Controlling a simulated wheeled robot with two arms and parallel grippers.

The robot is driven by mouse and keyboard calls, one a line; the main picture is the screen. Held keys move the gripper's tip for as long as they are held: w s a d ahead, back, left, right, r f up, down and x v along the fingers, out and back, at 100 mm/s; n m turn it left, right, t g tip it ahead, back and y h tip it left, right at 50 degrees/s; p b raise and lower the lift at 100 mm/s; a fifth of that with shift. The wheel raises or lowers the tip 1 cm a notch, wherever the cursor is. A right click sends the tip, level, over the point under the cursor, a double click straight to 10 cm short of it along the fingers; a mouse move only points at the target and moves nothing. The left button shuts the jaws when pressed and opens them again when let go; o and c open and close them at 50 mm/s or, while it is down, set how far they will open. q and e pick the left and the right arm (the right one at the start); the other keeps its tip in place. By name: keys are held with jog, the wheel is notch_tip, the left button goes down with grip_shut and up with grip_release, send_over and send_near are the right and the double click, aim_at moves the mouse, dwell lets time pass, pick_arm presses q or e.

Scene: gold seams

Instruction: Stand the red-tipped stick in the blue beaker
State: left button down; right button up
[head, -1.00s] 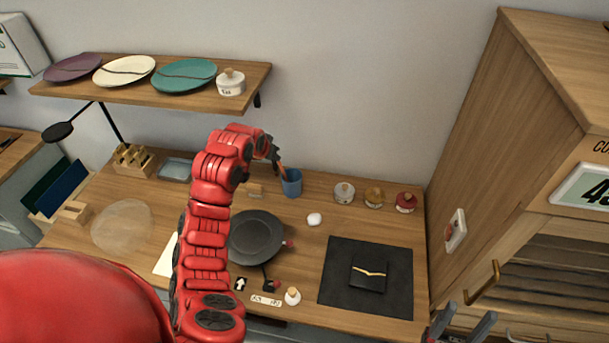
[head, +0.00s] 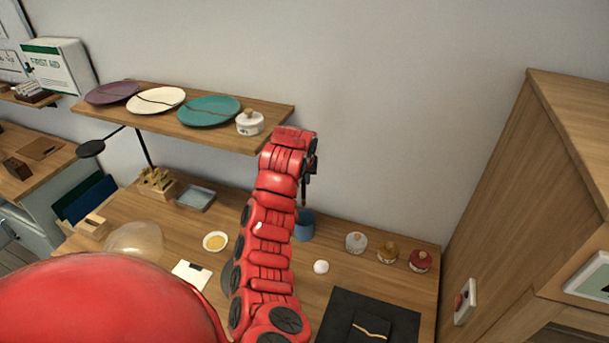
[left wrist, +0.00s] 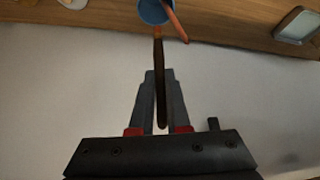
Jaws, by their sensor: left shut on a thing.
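The blue beaker (head: 304,228) stands near the back of the wooden table, partly hidden by my left arm. It also shows at the top of the left wrist view (left wrist: 150,13). My left gripper (left wrist: 160,76) is shut on a dark stick (left wrist: 158,58). The stick's orange-red end (left wrist: 157,32) points towards the beaker and shows just beside its rim; I cannot tell the height between them. A salmon-coloured stick (left wrist: 176,24) crosses the beaker's rim. In the head view my left gripper (head: 309,178) is above the beaker, mostly behind the arm. My right gripper is out of view.
A shelf (head: 240,138) with plates and a lidded white jar (head: 250,122) is left of my left gripper. Several small jars (head: 387,252) stand right of the beaker. A white lump (head: 321,267) and a dark mat (head: 340,318) lie in front.

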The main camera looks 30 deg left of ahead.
aim_at(304, 204)
pick_arm(q)
jog(key=shift+d+f, duration=0.1)
jog(key=shift+f, duration=0.7)
notch_tip(304, 204, down, 2)
jog(key=shift+f+p, duration=0.1)
jog(key=shift+p, duration=0.25)
notch_tip(304, 204, down, 2)
jog(key=shift+f+b, duration=0.25)
jog(key=shift+b, duration=0.5)
jog(key=shift+f+b, duration=1.1)
jog(key=shift+f, duration=1.15)
jog(key=c, duration=0.8)
grip_release()
jog(key=shift+r, duration=0.1)
